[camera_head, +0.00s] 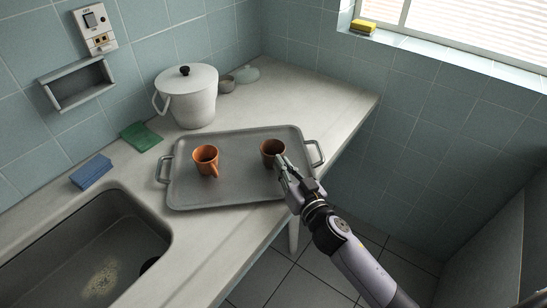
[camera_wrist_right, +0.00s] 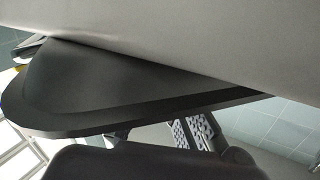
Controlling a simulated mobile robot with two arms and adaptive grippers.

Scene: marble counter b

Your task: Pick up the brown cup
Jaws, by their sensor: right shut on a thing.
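The brown cup (camera_head: 271,147) is upright over the right part of the grey tray (camera_head: 235,188). My right gripper (camera_head: 281,161) comes from the lower right and is shut on the near side of the cup. I cannot tell whether the cup's base touches the tray, as the gripper hides part of it. An orange cup (camera_head: 205,155) with its handle toward the front stands on the tray to the left. In the right wrist view, part of the right gripper (camera_wrist_right: 195,130) shows, but dark and grey surfaces fill most of the picture. My left gripper is not in view.
A white lidded pot (camera_head: 190,98) stands behind the tray. A green pad (camera_head: 141,136) and a blue sponge (camera_head: 91,171) lie to the left, near the sink (camera_head: 95,250). Tiled walls close off the back. The counter (camera_head: 320,95) is clear behind the tray's right side.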

